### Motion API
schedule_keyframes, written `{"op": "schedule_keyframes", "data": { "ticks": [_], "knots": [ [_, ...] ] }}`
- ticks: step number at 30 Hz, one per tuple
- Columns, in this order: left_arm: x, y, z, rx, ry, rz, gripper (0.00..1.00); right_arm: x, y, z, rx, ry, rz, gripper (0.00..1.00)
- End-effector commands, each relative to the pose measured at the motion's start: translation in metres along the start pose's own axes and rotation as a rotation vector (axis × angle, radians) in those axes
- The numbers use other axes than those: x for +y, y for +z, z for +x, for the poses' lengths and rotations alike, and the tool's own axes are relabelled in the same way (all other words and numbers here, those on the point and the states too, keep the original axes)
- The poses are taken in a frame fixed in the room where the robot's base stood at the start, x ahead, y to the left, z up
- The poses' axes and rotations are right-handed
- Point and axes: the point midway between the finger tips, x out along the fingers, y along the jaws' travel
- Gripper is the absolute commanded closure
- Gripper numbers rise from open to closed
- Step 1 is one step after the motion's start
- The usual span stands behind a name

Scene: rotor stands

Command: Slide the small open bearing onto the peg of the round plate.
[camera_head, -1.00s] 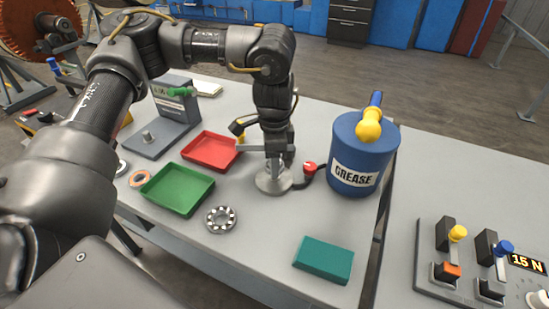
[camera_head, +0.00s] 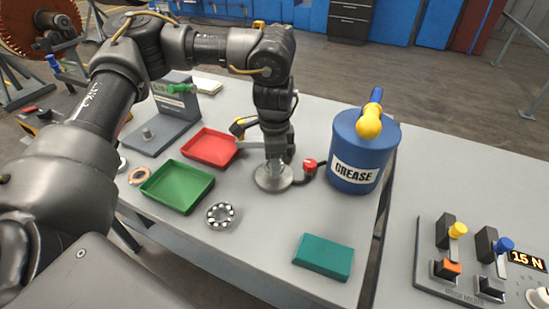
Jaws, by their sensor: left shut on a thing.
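The round plate (camera_head: 263,184) is a flat grey metal disc on the table, left of the grease drum. My left gripper (camera_head: 274,165) points straight down right over it, its fingers at or just above the disc's middle. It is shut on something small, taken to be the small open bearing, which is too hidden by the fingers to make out. The peg is hidden too, so I cannot tell whether the bearing is around it. Another bearing (camera_head: 220,215), with its balls showing, lies flat in front of the green tray. My right gripper is not in view.
A red tray (camera_head: 187,156) and a green tray (camera_head: 151,189) stand to the left. A copper ring (camera_head: 139,176), a grey post stand (camera_head: 148,148), a blue grease drum (camera_head: 362,150), a red knob (camera_head: 310,165) and a teal block (camera_head: 323,257) surround the free table front.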

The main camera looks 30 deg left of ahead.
Motion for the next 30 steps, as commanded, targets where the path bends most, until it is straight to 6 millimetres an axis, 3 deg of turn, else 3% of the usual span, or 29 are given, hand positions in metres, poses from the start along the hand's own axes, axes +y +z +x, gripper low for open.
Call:
{"op": "schedule_keyframes", "data": {
  "ticks": [30],
  "knots": [
    [0.0, 0.0, 0.013, 0.0, 0.0, 0.0, 0.74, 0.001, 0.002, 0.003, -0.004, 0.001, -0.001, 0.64]
  ]
}}
